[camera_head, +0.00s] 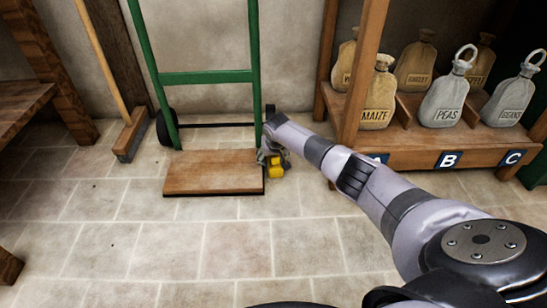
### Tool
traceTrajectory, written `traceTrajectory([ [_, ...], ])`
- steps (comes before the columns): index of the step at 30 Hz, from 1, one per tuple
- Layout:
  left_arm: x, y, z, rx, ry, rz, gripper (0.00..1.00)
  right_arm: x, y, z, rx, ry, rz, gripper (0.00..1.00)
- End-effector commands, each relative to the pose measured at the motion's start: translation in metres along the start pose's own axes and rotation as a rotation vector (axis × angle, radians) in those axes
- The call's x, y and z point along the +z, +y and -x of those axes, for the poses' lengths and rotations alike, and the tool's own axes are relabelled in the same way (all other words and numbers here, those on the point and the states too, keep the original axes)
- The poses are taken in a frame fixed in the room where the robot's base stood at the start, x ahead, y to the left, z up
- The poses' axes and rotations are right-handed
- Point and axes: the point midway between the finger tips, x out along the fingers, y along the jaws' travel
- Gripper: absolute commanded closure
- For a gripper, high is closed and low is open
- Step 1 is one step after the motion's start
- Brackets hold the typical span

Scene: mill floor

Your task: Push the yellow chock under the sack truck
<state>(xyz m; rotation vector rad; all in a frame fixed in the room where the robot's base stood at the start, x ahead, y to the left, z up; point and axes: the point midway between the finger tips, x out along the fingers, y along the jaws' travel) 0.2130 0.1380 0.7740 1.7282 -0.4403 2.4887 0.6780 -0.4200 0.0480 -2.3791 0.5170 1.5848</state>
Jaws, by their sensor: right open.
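The sack truck (207,77) has a green frame and a wooden toe plate (213,172) flat on the tiled floor. A black wheel (165,127) shows at its left, and its right wheel is mostly hidden by my arm. The yellow chock (276,171) is a small block at the right edge of the toe plate, partly covered by my gripper. My right gripper (268,158) is low at the truck's right side, right by the chock. It is open; whether it touches the chock I cannot tell. My left gripper is not in view.
A wooden shelf (420,155) with several labelled sacks, such as the maize sack (378,95) and the peas sack (446,95), stands at the right. A broom (130,138) leans on the wall at the left. The front floor (190,250) is clear.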

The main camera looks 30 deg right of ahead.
Motion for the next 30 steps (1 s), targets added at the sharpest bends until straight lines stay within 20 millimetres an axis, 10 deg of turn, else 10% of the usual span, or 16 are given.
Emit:
traceTrajectory([
  [30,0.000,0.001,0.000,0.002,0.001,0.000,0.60,0.000,0.000,0.119,0.000,0.000,0.001,0.37],
])
